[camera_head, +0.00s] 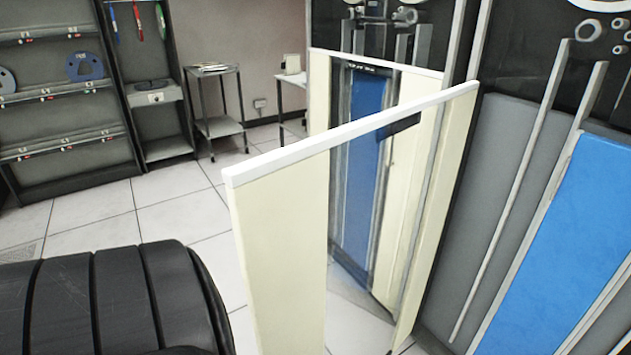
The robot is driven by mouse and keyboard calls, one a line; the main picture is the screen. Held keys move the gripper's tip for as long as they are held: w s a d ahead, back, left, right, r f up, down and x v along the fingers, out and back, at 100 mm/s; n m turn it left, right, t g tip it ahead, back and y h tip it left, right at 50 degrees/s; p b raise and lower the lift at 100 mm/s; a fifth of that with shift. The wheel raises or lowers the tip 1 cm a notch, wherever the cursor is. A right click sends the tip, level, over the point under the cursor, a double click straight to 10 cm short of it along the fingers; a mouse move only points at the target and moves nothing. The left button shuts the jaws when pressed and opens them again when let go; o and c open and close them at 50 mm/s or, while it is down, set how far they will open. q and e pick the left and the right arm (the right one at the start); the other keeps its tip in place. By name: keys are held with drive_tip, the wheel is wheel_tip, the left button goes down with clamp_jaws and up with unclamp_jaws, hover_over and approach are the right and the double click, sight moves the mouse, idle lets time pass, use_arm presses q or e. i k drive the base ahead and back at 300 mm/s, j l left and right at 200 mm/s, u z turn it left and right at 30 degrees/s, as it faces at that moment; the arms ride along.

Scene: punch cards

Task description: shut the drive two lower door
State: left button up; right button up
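A cream lower door (280,265) with a white top edge stands open in the head view, swung out from the dark cabinet on the right. Its middle is a clear pane, and blue and grey parts show through it. A second cream door (319,95) with a white top edge stands open just behind it, partly hidden by the near one. I see no label that tells which of them is drive two. Neither of my grippers is in view, and nothing visible touches the doors.
The cabinet front (520,130) at right has a blue panel (575,235) and metal rails. Shelves (60,108) stand against the back left wall. Small metal tables (215,125) stand at the back.

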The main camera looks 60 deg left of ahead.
sight(278, 200)
drive_tip(key=k+j, duration=0.1)
drive_tip(key=j, duration=0.3)
drive_tip(key=k+j, duration=0.1)
drive_tip(key=j, duration=0.3)
drive_tip(key=k+j, duration=0.1)
drive_tip(key=j, duration=0.3)
drive_tip(key=k+j, duration=0.1)
drive_tip(key=j, duration=0.7)
drive_tip(key=k+z, duration=0.05)
